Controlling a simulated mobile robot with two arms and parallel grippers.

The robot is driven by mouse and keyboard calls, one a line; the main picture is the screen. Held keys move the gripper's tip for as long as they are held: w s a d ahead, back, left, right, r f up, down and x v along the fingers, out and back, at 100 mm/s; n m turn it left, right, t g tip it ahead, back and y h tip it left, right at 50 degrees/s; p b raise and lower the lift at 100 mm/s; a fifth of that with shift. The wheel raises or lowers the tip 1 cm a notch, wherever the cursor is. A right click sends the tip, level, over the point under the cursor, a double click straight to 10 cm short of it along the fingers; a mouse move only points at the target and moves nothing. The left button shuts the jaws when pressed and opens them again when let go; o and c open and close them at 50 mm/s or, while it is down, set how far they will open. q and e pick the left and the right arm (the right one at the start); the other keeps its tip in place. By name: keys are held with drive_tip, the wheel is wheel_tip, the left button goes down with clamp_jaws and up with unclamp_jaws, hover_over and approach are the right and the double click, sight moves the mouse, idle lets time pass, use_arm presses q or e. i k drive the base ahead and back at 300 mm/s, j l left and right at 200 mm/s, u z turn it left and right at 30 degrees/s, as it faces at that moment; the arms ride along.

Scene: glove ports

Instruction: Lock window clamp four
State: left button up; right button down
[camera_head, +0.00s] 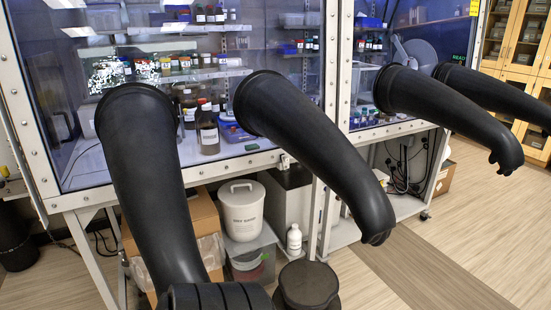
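The glove box window (72,130) is a large clear pane in a pale metal frame (330,80). Small round fasteners show along the frame. A small latch-like part sits on the bottom rail (283,160), but it is too small to tell whether it is a clamp or how it stands. No number four can be read on the frame. A second window (362,85) is to the right, partly hidden by a glove. Neither of my grippers can be made out in this view.
Black gloves stick out toward me: a left one (145,170), a middle one (310,150) and two on the right (450,105). A black stool (308,287), a white bucket (242,210) and a cardboard box (200,225) stand below. Floor at right is free.

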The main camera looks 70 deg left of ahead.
sight(285, 160)
drive_tip(key=i+u, duration=0.3)
drive_tip(key=i, duration=0.2)
drive_tip(key=i+u, duration=0.3)
drive_tip(key=i, duration=0.2)
drive_tip(key=i+l+u, duration=0.25)
drive_tip(key=i, duration=0.2)
